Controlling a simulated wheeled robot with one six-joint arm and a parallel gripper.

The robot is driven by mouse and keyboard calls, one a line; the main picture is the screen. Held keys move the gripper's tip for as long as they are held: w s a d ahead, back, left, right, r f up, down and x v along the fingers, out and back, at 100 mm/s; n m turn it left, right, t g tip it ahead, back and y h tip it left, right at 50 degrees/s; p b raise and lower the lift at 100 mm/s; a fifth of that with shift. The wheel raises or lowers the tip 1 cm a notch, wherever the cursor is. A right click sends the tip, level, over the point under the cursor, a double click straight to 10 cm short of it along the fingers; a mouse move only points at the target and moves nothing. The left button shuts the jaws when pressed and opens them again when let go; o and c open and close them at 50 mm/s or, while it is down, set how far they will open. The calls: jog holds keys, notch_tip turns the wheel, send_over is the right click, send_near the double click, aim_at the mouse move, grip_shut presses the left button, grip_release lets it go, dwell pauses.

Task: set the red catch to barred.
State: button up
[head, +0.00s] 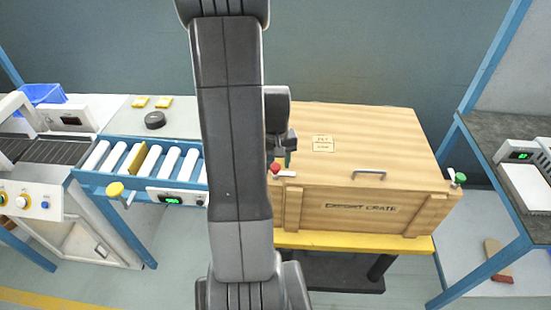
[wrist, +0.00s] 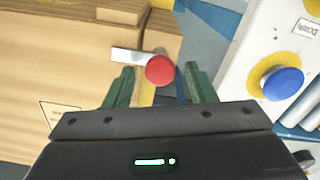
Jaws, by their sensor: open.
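The red catch (head: 275,168) is at the left front corner of the wooden export crate (head: 400,140), with a red knob on a short pale lever. In the wrist view the red knob (wrist: 160,70) lies between the two green fingertips of my gripper (wrist: 160,84), and its pale lever points left over the crate's edge. My gripper is open, with a finger on each side of the knob. Contact with the knob cannot be told. In the head view my arm hides part of the crate's left side, and my gripper (head: 284,160) is just above the catch.
A green-knobbed catch (head: 459,178) is at the crate's right front corner. A metal handle (head: 369,174) is on the lid. The crate stands on a yellow-edged platform (head: 350,243). A roller conveyor (head: 170,163) is at left. A blue button (wrist: 282,83) is close to the right finger in the wrist view.

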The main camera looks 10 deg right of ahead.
aim_at(276, 166)
notch_tip(276, 166, up, 14)
dwell(0.5)
jog(key=shift+f, duration=0.15)
notch_tip(276, 166, down, 14)
jog(key=shift+r, duration=0.1)
dwell(0.7)
jog(key=shift+r, duration=0.1)
